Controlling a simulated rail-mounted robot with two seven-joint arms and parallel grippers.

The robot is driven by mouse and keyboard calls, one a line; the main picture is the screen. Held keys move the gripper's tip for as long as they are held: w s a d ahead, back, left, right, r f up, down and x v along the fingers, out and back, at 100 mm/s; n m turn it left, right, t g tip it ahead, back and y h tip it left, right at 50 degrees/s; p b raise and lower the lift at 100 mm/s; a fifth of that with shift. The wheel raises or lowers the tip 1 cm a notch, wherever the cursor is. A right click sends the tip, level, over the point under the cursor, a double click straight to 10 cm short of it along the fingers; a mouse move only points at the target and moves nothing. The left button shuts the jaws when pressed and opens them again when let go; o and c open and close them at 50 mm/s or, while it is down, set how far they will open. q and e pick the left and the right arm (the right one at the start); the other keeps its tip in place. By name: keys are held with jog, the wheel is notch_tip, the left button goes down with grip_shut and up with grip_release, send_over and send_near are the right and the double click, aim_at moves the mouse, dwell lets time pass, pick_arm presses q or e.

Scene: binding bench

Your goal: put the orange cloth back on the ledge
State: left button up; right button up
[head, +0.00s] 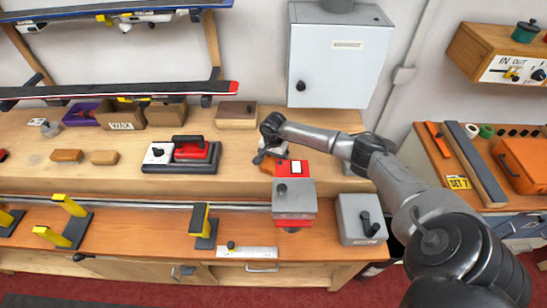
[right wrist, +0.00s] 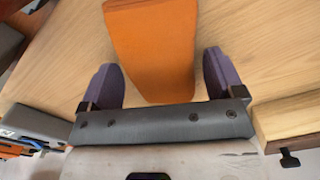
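The orange cloth (right wrist: 150,45) lies on a pale wood surface in the right wrist view, its near end between the two purple fingers of my right gripper (right wrist: 163,80). The fingers stand apart, with a small gap on each side of the cloth; they do not appear to pinch it. In the head view my right gripper (head: 264,157) is over the raised wooden ledge (head: 225,180), behind the red and grey machine. A bit of orange (head: 267,166) shows beside it, mostly hidden by the gripper and machine. My left gripper is not in view.
The red and grey machine (head: 293,197) stands close in front of my right gripper. A wooden block (head: 236,114) is behind it, and a red-handled tool (head: 193,152) on a dark base is to the left. Bare ledge lies between them.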

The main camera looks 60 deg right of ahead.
aim_at(274, 158)
jog(key=shift+o, duration=0.7)
jog(key=shift+r, duration=0.6)
notch_tip(274, 158, up, 11)
jog(key=b, duration=0.1)
jog(key=shift+b, duration=0.4)
